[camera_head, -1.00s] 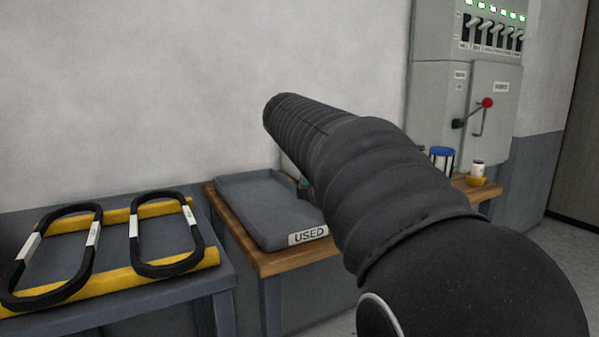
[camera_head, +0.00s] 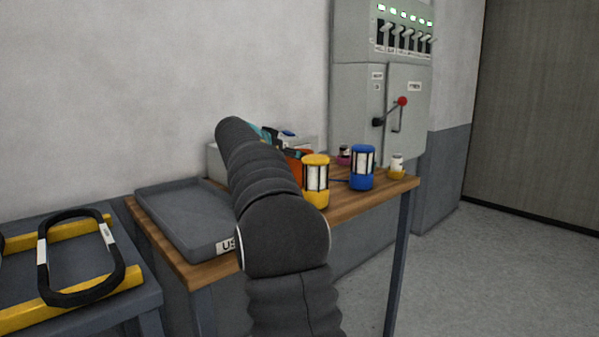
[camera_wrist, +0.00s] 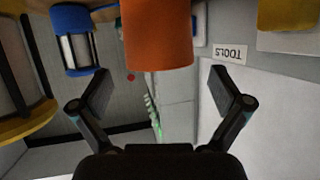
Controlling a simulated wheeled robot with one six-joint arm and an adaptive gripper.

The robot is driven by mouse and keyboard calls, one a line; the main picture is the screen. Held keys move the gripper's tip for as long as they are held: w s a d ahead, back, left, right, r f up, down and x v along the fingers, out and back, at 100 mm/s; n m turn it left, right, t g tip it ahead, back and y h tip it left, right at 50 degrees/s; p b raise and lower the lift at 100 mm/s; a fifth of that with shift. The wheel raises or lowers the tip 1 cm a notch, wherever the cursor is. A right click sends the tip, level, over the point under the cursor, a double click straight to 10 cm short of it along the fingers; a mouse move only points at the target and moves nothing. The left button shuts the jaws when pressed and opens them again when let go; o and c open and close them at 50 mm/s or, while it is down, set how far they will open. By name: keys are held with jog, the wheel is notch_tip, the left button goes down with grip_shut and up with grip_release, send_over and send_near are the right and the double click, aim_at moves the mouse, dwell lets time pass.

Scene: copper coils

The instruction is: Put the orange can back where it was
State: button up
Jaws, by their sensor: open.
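The orange can (camera_wrist: 157,35) is large at the top of the wrist view, its upper part cut off by the frame edge. My gripper (camera_wrist: 161,88) is open, one finger on each side below the can in the picture, with visible gaps to it. I cannot tell whether the can lies between the fingertips in depth. In the head view, an orange shape (camera_head: 297,165) shows partly behind my arm on the wooden bench.
The grey USED tray (camera_head: 184,215) lies left of my arm.

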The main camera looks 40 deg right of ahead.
jog(key=shift+f+p+x, duration=0.2)
jog(key=shift+p+x, duration=0.45)
jog(key=shift+x, duration=2.7)
jog(key=shift+a+r, duration=0.1)
jog(key=c, duration=1.4)
